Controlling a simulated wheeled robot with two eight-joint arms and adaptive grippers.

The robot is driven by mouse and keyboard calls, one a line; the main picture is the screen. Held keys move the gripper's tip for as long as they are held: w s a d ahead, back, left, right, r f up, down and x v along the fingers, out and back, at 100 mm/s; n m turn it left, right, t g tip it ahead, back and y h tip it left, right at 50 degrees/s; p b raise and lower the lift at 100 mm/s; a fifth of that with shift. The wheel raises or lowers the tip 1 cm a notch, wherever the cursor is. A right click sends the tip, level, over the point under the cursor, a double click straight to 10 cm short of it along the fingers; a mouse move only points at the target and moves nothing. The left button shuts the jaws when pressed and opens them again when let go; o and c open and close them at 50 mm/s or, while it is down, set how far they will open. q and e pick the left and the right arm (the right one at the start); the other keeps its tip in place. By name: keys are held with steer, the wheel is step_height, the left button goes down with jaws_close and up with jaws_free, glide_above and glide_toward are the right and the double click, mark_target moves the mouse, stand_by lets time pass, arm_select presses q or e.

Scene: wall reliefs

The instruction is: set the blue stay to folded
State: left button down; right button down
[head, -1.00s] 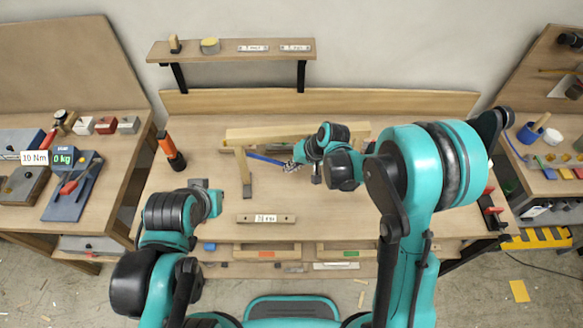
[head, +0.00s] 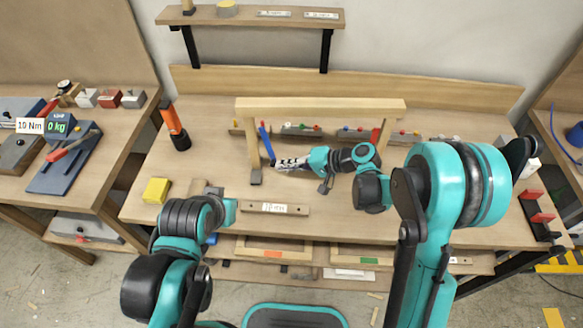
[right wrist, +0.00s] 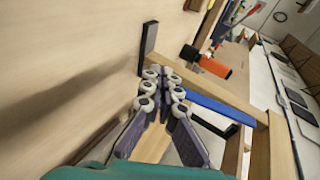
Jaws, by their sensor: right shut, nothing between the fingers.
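The blue stay (head: 266,142) is a slim blue bar near the left leg of a wooden frame (head: 320,106) on the bench. It slants steeply, with its lower end close to my right gripper. My right gripper (head: 281,164) is shut and empty. In the right wrist view its closed fingers (right wrist: 163,90) are beside the blue stay (right wrist: 208,107), which runs along a wooden bar there; I cannot tell whether they touch it. My left gripper (head: 212,192) is low over the bench's front left, its fingers not clearly seen.
A labelled wooden strip (head: 275,208) lies in front of the frame. Small coloured pegs (head: 300,127) sit behind it. An orange-black tool (head: 175,126) and a yellow block (head: 156,190) stand to the left. A shelf (head: 255,16) hangs above.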

arm_select(q)
steer(key=shift+w+r, duration=0.1)
steer(key=shift+r, duration=0.05)
arm_select(e)
steer(key=shift+d+r, duration=0.1)
steer(key=shift+r, duration=0.1)
arm_select(q)
steer(key=shift+r+p, duration=0.45)
steer(key=shift+p, duration=0.05)
arm_select(e)
steer(key=shift+r, duration=0.7)
arm_select(q)
steer(key=shift+d, duration=0.1)
